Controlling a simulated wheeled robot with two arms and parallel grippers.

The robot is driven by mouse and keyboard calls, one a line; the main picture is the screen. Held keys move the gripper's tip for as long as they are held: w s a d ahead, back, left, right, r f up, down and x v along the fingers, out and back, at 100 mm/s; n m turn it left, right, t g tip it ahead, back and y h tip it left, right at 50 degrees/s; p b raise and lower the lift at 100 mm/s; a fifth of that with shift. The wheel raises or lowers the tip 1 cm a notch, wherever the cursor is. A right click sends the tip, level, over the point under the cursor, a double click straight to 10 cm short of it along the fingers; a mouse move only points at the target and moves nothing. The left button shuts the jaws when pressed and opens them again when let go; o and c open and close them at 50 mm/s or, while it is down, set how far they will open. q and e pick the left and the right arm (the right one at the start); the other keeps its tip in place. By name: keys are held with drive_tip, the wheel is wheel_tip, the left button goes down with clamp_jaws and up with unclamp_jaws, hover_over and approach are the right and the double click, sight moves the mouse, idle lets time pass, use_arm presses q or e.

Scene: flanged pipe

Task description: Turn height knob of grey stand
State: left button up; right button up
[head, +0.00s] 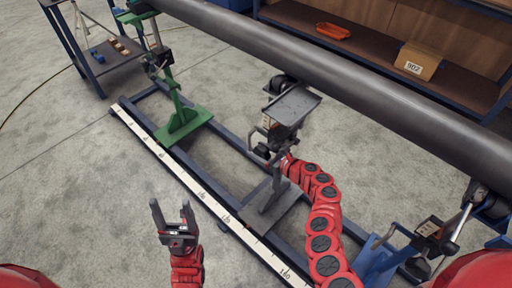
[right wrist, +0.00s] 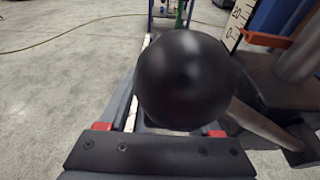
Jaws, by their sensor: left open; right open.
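The grey stand (head: 291,104) stands on the rail frame under the long pipe, with a flat plate on its top. Its height knob is a black ball (head: 262,151) low on the stand's left side. The ball looms large in the right wrist view (right wrist: 183,80). My right gripper (head: 272,147) is open at the knob. In the right wrist view the red fingertips (right wrist: 159,130) show on either side of the ball's lower edge; contact cannot be told. My left gripper (head: 174,214) is open and empty, in front of the frame at lower left.
The dark pipe (head: 330,72) runs across above the stands. A green stand (head: 180,112) is at left, a blue stand (head: 380,258) at lower right. A measuring strip (head: 190,184) lines the frame's near side. A shelf with a cardboard box (head: 418,62) and orange tray (head: 333,31) is behind.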

drive_tip(key=p+v, duration=0.1)
drive_tip(key=v, duration=1.4)
drive_tip(key=shift+d, duration=0.2)
drive_tip(key=shift+s+r, duration=0.1)
drive_tip(key=shift+s, duration=0.05)
